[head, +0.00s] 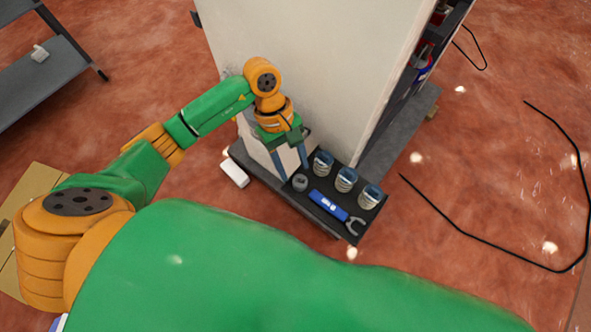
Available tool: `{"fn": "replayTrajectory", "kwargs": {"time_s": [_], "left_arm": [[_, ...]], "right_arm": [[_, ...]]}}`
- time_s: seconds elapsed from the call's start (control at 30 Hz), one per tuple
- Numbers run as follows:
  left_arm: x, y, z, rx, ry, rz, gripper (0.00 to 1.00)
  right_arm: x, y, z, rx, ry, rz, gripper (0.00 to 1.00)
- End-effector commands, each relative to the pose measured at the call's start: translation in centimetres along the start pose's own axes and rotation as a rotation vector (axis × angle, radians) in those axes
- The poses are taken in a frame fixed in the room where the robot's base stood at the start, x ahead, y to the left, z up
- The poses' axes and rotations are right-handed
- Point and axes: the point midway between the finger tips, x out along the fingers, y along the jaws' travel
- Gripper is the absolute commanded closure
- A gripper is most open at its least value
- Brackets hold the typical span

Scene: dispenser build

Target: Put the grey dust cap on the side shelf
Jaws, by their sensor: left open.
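A small grey round piece, which looks like the grey dust cap (300,182), sits at the left end of a black tray (287,190) on a low dark platform. My left gripper (293,168) points down just above and beside it, with its two fingers apart and nothing visible between them. I cannot tell whether a finger touches the cap. A grey shelf (35,85) at the upper left looks like the side shelf. A small whitish object (40,53) lies on it. My right gripper is not in view.
Several clear-topped jars (345,179), a blue-handled wrench (328,205) and its open jaw end share the tray. A tall pale cabinet panel (300,60) rises behind my gripper. A white block (234,173) lies left of the platform. Black cables (470,240) lie on the right floor.

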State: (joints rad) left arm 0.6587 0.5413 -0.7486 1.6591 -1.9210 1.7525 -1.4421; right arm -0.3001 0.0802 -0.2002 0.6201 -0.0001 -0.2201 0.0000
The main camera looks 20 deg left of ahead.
Motion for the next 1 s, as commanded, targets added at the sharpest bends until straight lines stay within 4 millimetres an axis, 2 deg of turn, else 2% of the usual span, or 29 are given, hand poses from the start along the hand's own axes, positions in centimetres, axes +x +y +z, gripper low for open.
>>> {"fn": "replayTrajectory", "kwargs": {"time_s": [0.2,0.37,0.5,1.0], "left_arm": [[-5.7,0.1,-0.1,0.000,0.004,0.005,0.46],[-8.2,0.1,-0.1,-0.001,0.002,0.003,0.46],[-8.8,0.0,0.0,0.000,0.000,0.001,0.46],[-8.8,0.0,0.0,0.000,0.000,0.000,0.46]], "right_arm": [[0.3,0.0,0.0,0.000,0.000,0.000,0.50],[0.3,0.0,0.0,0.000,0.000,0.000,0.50],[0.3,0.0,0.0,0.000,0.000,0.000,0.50],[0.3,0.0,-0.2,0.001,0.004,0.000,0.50]]}}
